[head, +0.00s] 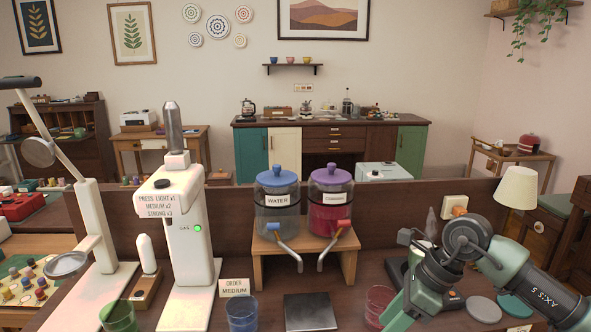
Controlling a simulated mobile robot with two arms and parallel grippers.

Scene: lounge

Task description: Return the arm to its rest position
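My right arm (470,258) comes in from the right over the counter and bends at a dark round joint. Its lower link (420,295) runs down out of the bottom of the head view, so my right gripper's fingers do not show. My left arm and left gripper are not in the head view.
My arm is close to a pink glass (378,301) and partly hides a dark device behind it. A blue glass (242,313), green glass (118,316), dark square plate (309,311), water dispenser (277,205), red dispenser (331,203) and white gas machine (190,240) stand leftward.

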